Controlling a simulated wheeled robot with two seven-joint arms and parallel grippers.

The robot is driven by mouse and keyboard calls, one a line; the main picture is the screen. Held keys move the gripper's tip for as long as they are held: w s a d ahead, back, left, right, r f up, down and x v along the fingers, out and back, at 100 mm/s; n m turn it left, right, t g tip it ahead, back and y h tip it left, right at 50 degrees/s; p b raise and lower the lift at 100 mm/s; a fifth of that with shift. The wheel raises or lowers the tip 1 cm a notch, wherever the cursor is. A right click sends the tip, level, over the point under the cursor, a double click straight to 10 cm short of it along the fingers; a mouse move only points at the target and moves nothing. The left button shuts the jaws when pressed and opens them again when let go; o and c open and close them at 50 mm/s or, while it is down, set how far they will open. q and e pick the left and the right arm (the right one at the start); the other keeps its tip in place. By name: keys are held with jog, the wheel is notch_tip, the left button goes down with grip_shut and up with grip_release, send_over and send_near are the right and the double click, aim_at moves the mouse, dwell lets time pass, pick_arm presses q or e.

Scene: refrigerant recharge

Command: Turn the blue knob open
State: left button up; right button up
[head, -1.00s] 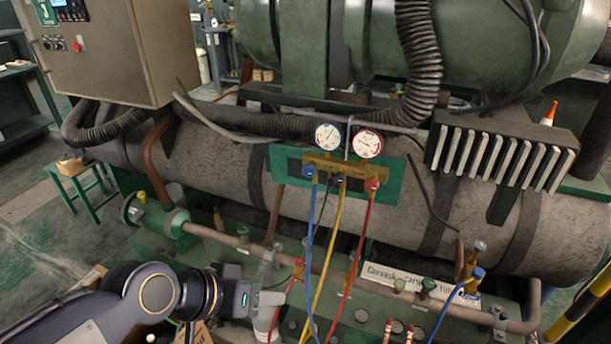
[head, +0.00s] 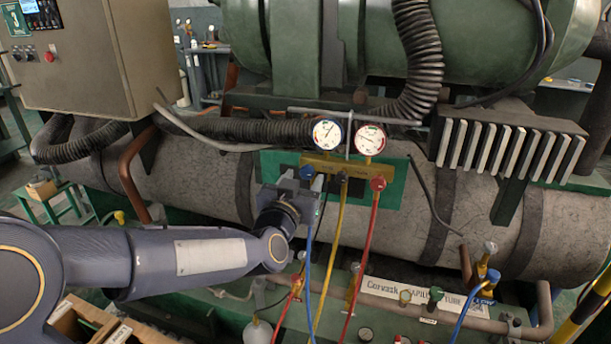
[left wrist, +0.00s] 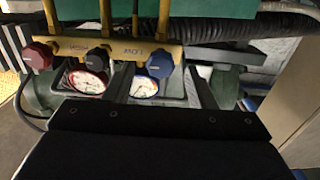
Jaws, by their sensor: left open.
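The blue knob (head: 307,171) sits at the left end of the brass manifold (head: 335,166) below the two gauges. It also shows in the left wrist view (left wrist: 160,64), where the picture is turned over and it is on the right side. My left gripper (head: 301,181) is open at the blue knob, with its fingers around or just in front of it. I cannot tell whether they touch it. The black knob (left wrist: 98,57) and the red knob (head: 378,183) are to the right of the blue one in the head view. My right gripper is not in view.
Blue, yellow and red hoses (head: 366,240) hang from the manifold close to my left gripper. Two round gauges (head: 327,133) stand above it. A green panel (head: 395,185) backs it. A large grey cylinder (head: 460,215) runs behind. A control box (head: 95,60) stands at the upper left.

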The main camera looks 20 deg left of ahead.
aim_at(306, 175)
pick_arm(q)
jog(key=shift+w, duration=1.7)
jog(key=shift+c, duration=0.2)
jog(key=c, duration=0.9)
